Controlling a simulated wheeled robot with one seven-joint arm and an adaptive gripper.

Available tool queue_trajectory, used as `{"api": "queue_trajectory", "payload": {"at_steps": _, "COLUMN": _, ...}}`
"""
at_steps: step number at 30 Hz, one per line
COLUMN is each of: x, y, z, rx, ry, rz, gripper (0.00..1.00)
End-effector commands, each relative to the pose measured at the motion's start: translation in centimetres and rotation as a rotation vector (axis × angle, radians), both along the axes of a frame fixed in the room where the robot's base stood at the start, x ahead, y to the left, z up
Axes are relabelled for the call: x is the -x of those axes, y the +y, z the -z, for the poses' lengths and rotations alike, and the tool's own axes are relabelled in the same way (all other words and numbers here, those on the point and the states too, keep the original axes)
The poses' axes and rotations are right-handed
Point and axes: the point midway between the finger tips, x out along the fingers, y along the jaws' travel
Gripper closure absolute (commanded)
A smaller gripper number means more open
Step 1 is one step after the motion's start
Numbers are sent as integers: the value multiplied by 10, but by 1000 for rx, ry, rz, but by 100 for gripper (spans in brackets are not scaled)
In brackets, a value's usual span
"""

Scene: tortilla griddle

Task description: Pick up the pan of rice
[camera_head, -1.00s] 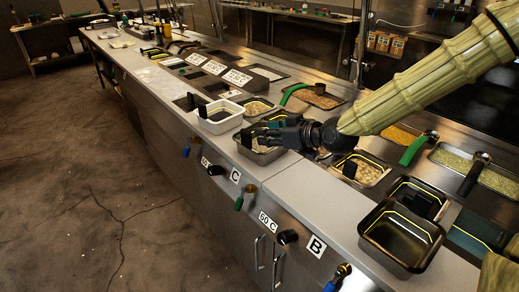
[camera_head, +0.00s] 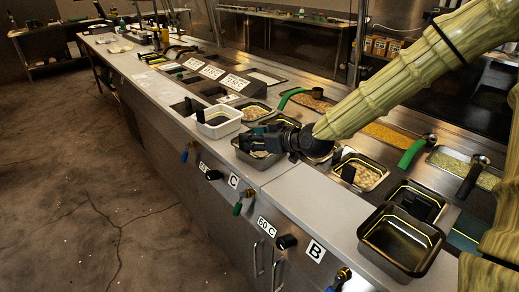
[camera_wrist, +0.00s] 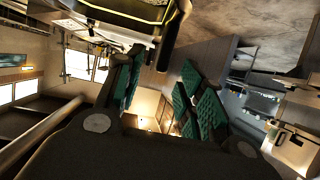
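My gripper (camera_head: 252,142) is at the counter's front edge, over a metal pan (camera_head: 246,157) that it largely hides. In the wrist view its two green-padded fingers (camera_wrist: 160,95) stand apart with nothing between them. A white-walled pan (camera_head: 218,123) stands just to the left of my gripper. Another pan with pale grainy food (camera_head: 360,173) sits to the right, and a similar one (camera_head: 255,111) lies behind the white pan. I cannot tell which holds rice. In the wrist view, a pan with a lit yellow rim (camera_wrist: 150,12) is close above the fingers.
Dark empty-looking pans (camera_head: 400,240) stand on the counter at right. Ladles (camera_head: 412,152) with green handles rest in the back wells. Valve knobs (camera_head: 287,241) stick out of the counter front. The grey front ledge (camera_head: 300,195) is clear.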

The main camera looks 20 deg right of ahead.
Motion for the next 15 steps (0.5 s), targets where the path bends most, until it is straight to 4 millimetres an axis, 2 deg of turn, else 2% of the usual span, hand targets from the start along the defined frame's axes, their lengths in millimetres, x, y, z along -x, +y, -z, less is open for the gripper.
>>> {"api": "queue_trajectory", "payload": {"at_steps": 15, "x": -36, "y": 18, "z": 14, "rx": 1, "ry": 1, "rz": 1, "gripper": 62}}
